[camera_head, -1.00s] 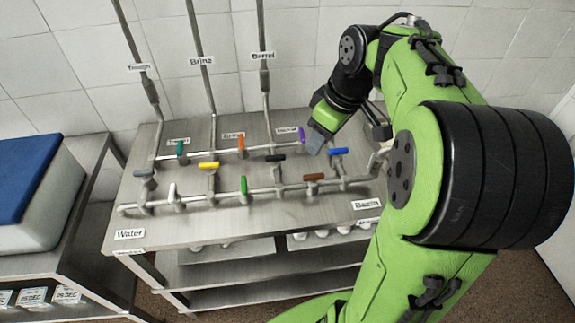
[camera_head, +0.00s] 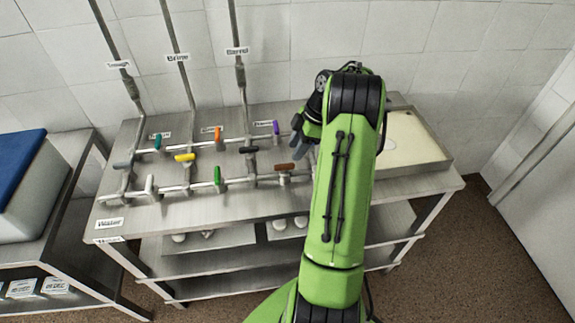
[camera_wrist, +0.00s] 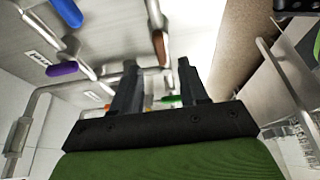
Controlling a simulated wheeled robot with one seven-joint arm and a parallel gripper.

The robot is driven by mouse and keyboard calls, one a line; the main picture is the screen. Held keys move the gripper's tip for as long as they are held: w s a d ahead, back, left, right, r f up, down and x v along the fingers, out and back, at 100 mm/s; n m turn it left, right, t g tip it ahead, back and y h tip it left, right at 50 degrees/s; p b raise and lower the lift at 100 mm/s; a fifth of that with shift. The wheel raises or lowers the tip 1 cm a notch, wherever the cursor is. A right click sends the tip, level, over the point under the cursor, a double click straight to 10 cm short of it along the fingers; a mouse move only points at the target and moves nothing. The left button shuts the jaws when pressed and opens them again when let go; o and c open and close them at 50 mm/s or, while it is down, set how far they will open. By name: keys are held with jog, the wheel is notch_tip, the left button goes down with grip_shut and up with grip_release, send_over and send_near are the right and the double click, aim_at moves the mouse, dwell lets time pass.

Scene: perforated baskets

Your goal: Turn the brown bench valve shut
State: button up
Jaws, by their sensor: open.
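The brown bench valve (camera_head: 285,167) is on the front pipe of the steel bench. Its handle lies roughly along the pipe in the head view. In the wrist view the brown handle (camera_wrist: 160,48) shows beyond my fingertips, near the picture's upper middle. My gripper (camera_wrist: 158,82) is open, with nothing between its two dark fingers. In the head view my gripper (camera_head: 298,143) is above the bench, just behind and to the right of the brown handle, apart from it. My arm hides the right end of the front pipe.
Close by are black (camera_head: 249,150), green (camera_head: 217,175), yellow (camera_head: 185,157) and purple (camera_head: 276,127) handles. A blue handle (camera_wrist: 66,12) shows only in the wrist view. Upright pipes rise at the back. A shallow tray (camera_head: 447,160) is on the bench's right.

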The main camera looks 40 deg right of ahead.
aim_at(286, 164)
jog(key=x, duration=0.6)
jog(key=shift+w+f, duration=0.1)
jog(key=shift+f, duration=0.15)
jog(key=shift+a, duration=0.1)
grip_shut()
